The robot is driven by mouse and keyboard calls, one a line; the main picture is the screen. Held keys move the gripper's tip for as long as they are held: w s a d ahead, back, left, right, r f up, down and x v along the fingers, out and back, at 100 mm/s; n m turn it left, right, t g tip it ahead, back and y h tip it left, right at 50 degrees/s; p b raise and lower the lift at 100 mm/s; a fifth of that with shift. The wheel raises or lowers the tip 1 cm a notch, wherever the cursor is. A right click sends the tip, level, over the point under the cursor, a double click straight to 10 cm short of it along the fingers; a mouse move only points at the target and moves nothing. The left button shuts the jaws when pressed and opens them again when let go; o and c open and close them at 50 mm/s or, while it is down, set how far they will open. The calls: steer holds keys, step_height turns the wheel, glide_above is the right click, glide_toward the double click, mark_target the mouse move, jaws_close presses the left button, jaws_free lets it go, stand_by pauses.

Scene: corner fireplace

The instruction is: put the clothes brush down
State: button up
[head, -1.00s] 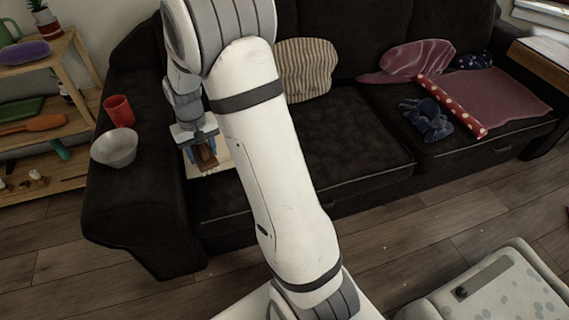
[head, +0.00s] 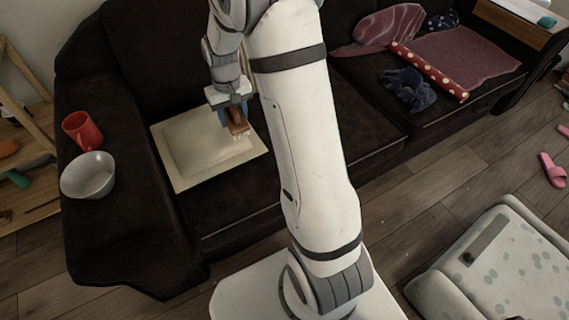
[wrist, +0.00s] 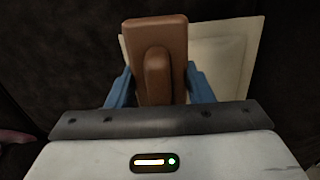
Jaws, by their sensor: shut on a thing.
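The clothes brush (head: 236,122) has a brown wooden back and pale bristles. My gripper (head: 232,116) is shut on it, over the cream tray (head: 172,175) on the dark sofa seat. In the wrist view the brush (wrist: 157,45) is held between my two blue gripper fingers (wrist: 158,88), with the pale tray (wrist: 228,60) behind it. The bristles point down toward the tray's right side. I cannot tell whether they touch it. My gripper hides part of the brush.
A red mug (head: 82,131) and a grey bowl (head: 88,175) stand on the sofa's left armrest. A dotted red roll (head: 430,71) and dark blue cloth (head: 408,90) lie on the right seat. Pink slippers (head: 552,170) lie on the floor at right.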

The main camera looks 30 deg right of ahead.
steer(key=s+d+f+b, duration=0.2)
steer(key=d+f+b, duration=0.4)
steer(key=d, duration=0.1)
steer(key=s+d+f+b, duration=0.3)
steer(key=d+f+b, duration=0.2)
steer(key=d+f, duration=0.2)
step_height(320, 180, down, 9)
steer(key=b, duration=0.4)
steer(key=shift+d+f, duration=0.1)
steer(key=shift+f, duration=0.1)
steer(key=shift+f+b, duration=0.1)
steer(key=shift+b, duration=0.2)
steer(key=o, duration=0.9)
